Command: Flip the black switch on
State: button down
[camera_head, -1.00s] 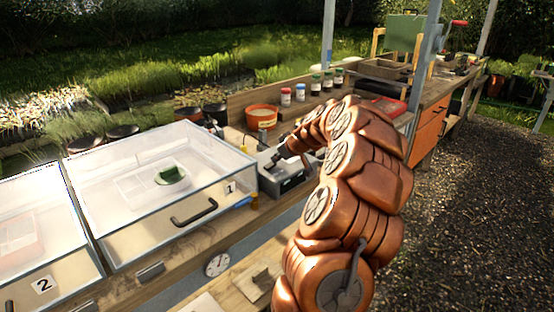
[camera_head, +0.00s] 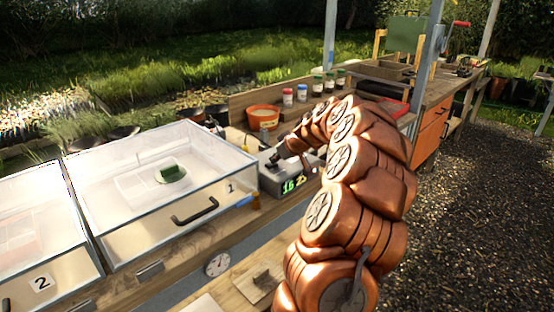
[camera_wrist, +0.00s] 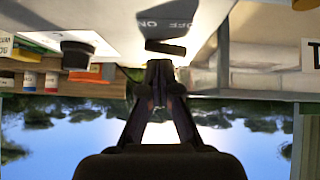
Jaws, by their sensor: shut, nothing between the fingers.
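The black switch (camera_wrist: 166,47) shows in the wrist view as a dark bar beside a grey plate marked ON and OFF (camera_wrist: 163,22). My gripper (camera_wrist: 160,66) is shut and empty, with its fingertips right by the switch; I cannot tell whether they touch. In the head view my gripper (camera_head: 277,158) is over the top of a grey box (camera_head: 268,182) on the bench. The box's front display (camera_head: 294,186) is lit with green digits. The switch is too small and covered to make out in the head view.
A clear-lidded case marked 1 (camera_head: 115,190) stands left of the box. An orange pot (camera_head: 262,118) and several small jars (camera_head: 302,93) are behind it. A black knob (camera_wrist: 77,52) is beside the switch in the wrist view. A round dial (camera_head: 217,264) is on the bench front.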

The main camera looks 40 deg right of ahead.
aim_at(279, 169)
jog(key=shift+d+r, duration=0.1)
jog(key=shift+r, duration=0.35)
jog(key=r, duration=0.3)
jog(key=shift+s+d+r+b, duration=0.25)
jog(key=shift+d+r+b, duration=0.05)
jog(key=shift+d+b, duration=0.1)
jog(key=b+v, duration=0.1)
jog(key=v, duration=0.8)
jog(key=shift+s+d+b, duration=0.15)
jog(key=shift+d+b, duration=0.2)
jog(key=shift+d, duration=0.25)
